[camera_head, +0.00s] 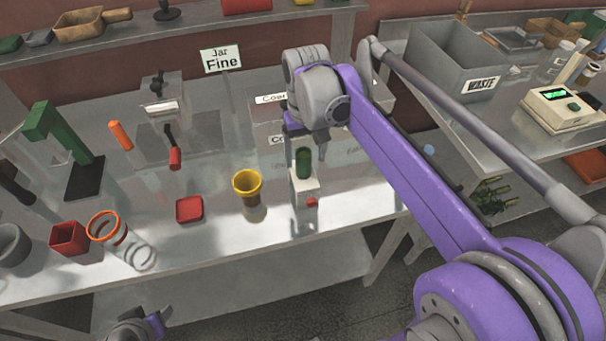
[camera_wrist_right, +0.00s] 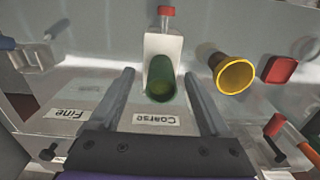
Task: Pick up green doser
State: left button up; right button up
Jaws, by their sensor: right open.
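The green doser (camera_head: 303,163) is a dark green upright cylinder on a small white stand (camera_head: 304,188) with a red knob, on the metal table. In the right wrist view, the green doser (camera_wrist_right: 160,78) appears between the two fingers of my right gripper (camera_wrist_right: 160,88), with a gap on each side. My right gripper (camera_head: 308,142) is open and empty, just above and behind the doser in the head view. It partly hides the boxes behind.
A yellow cup (camera_head: 247,188) stands just left of the stand, and a red dish (camera_head: 189,209) lies further left. Labelled boxes (camera_head: 268,112) are behind. A red square cup (camera_head: 68,238) and an orange-rimmed jar (camera_head: 104,227) stand front left. The table's front edge is close.

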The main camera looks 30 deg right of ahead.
aim_at(303, 166)
jog(key=f, duration=0.3)
jog(key=w+f, duration=0.1)
jog(key=f, duration=0.1)
jog(key=shift+f, duration=0.1)
jog(key=shift+s, duration=0.1)
jog(key=c, duration=1.2)
